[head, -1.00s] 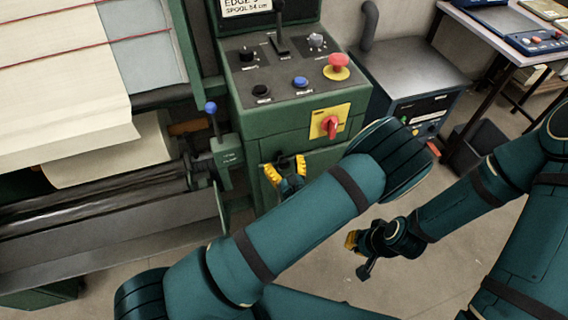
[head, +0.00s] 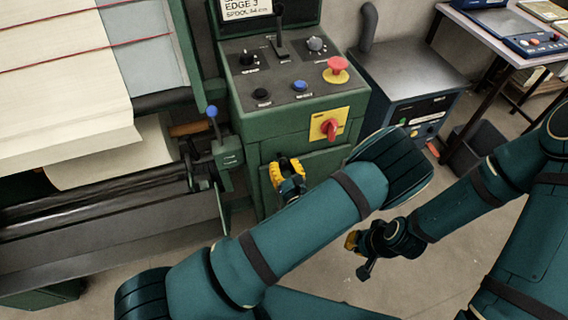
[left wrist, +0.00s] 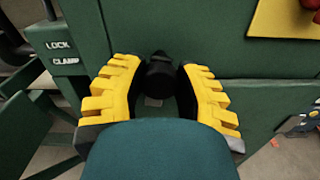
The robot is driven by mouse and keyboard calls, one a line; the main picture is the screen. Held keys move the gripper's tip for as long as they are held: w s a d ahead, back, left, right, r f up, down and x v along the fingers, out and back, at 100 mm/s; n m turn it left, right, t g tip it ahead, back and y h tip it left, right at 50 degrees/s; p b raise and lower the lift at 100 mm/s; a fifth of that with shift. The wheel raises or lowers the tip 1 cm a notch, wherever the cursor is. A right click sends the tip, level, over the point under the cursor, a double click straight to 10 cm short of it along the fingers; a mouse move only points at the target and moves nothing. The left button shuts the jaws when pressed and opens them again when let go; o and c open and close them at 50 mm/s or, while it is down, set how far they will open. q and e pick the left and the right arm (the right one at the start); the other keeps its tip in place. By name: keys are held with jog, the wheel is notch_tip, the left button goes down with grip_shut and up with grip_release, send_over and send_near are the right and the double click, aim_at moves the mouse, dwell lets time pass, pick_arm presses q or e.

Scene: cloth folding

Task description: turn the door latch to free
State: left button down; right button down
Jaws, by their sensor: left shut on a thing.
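The door latch (left wrist: 159,74) is a small black knob on the green door of the console, seen in the left wrist view. It lies between the yellow fingers of my left gripper (left wrist: 157,92), which is shut on it. In the head view my left gripper (head: 287,170) is at the console's front, below the red rotary switch, and hides the latch.
A red rotary switch on a yellow plate (head: 344,114) is above the latch. A red mushroom button (head: 338,64) is on the console top. A lever with a blue knob (head: 212,111) stands left, by a lock/clamp label (left wrist: 61,52). Open floor (head: 330,280) lies in front.

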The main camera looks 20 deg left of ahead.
pick_arm(q)
jog(key=m+p, duration=0.2)
jog(key=m, duration=0.1)
jog(key=shift+r+m, duration=0.1)
jog(key=shift+m, duration=0.2)
jog(key=m+p, duration=0.1)
jog(key=m, duration=0.2)
jog(key=shift+m+p, duration=0.3)
jog(key=shift+p, duration=0.1)
jog(key=m+p, duration=0.1)
jog(key=m, duration=0.3)
jog(key=shift+m, duration=0.3)
jog(key=shift+m+p, duration=0.7)
jog(key=shift+m, duration=1.3)
jog(key=c, duration=0.6)
grip_release()
